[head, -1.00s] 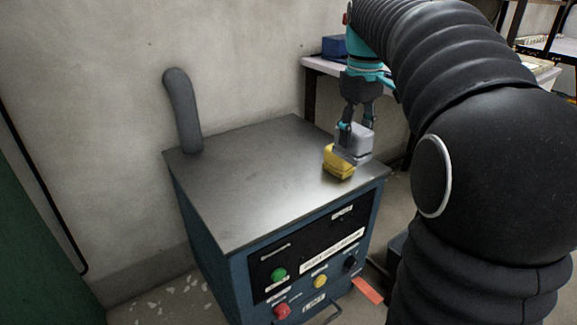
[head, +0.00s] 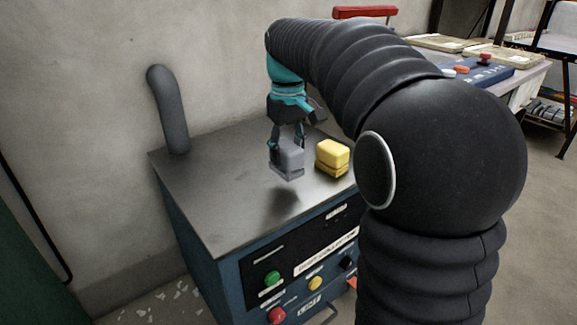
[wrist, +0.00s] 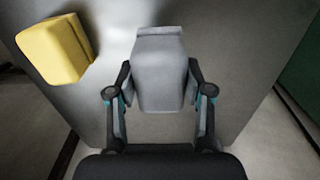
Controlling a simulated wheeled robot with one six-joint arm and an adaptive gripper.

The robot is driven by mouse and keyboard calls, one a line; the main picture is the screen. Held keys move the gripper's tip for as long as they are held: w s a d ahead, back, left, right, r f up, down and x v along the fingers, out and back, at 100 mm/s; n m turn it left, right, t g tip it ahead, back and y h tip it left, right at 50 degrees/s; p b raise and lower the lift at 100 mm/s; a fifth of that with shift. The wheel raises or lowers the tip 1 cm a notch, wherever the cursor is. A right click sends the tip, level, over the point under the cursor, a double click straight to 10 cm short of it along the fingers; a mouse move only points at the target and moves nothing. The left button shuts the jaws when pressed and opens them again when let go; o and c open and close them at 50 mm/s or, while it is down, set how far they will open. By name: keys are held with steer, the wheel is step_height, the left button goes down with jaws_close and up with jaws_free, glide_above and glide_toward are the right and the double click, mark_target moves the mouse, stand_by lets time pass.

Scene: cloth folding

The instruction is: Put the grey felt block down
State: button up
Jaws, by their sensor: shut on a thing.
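The grey felt block (head: 289,160) is held between the fingers of my gripper (head: 288,140), above the metal top of the blue cabinet (head: 222,188). A dark shadow lies on the metal below it, so it appears raised off the surface. In the wrist view the grey block (wrist: 160,70) sits upright between both fingers of my gripper (wrist: 160,95). A yellow block (head: 332,157) rests on the cabinet top to the right of the grey block, with a gap between them. It also shows at the upper left of the wrist view (wrist: 55,48).
A grey curved pipe (head: 168,108) stands at the cabinet top's back left corner, by the wall. The front panel has green (head: 272,278), red and yellow buttons. The left and front of the metal top are clear. A table (head: 520,85) with several items stands at the right.

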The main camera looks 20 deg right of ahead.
mark_target(288, 146)
steer(key=shift+f+b, duration=0.55)
steer(key=shift+f, duration=1.4)
steer(key=shift+f, duration=0.1)
steer(key=o, duration=1.1)
step_height(288, 146, up, 12)
steer(key=p, duration=0.3)
